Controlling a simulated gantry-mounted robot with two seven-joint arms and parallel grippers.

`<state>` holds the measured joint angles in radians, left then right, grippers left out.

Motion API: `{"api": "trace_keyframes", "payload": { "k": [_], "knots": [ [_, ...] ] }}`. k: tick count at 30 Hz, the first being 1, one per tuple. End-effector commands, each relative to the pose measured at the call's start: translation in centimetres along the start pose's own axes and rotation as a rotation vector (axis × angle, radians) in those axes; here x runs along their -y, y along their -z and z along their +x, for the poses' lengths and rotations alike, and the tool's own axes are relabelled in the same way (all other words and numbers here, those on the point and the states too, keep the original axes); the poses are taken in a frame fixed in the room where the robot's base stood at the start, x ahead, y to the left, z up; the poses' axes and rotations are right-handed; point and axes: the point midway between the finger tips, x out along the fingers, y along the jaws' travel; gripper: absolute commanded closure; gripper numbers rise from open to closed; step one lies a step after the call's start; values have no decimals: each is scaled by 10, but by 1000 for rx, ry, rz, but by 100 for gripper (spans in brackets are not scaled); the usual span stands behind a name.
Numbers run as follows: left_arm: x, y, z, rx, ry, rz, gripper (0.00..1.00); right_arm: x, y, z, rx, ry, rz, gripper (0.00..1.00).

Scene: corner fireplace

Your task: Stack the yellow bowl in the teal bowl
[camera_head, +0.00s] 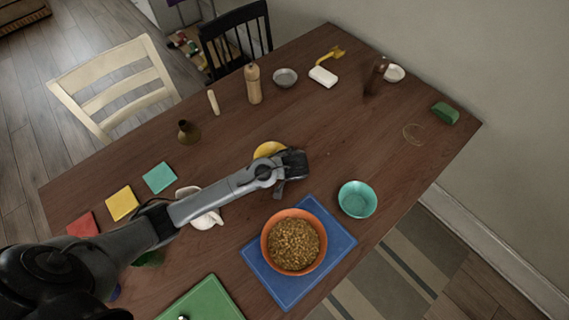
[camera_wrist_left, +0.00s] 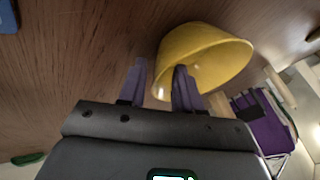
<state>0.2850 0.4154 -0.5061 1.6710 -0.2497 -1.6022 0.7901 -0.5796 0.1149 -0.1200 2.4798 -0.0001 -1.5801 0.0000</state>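The yellow bowl (camera_head: 268,149) stands on the wooden table, partly hidden behind my left gripper (camera_head: 292,168) in the head view. In the left wrist view the yellow bowl (camera_wrist_left: 208,58) is close ahead. My left gripper's two fingers (camera_wrist_left: 160,85) are apart there, one overlapping the bowl and the other just beside it. I cannot tell whether either touches it. The teal bowl (camera_head: 357,199) stands empty and upright near the table's right edge, to the lower right of the gripper. My right gripper is not in view.
An orange bowl (camera_head: 271,239) of brown food stands on a blue mat (camera_head: 333,259), left of the teal bowl. A white vessel (camera_head: 208,219) is partly under my arm. Coloured squares (camera_head: 122,203) lie at left. Shakers (camera_head: 253,84) and small dishes (camera_head: 285,78) stand at the back.

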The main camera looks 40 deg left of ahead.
Motion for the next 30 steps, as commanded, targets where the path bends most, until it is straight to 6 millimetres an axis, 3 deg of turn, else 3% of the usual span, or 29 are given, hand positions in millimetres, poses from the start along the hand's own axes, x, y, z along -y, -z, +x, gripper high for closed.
{"api": "trace_keyframes", "payload": {
  "k": [15, 25, 30],
  "knots": [
    [0, 1, -89, -2, -3, 0, 67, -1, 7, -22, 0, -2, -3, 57],
    [-2, -3, -113, 2, -10, 5, 67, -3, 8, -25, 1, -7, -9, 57],
    [-15, -33, -115, 22, -92, 47, 67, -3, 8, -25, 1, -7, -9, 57]
  ]
}}
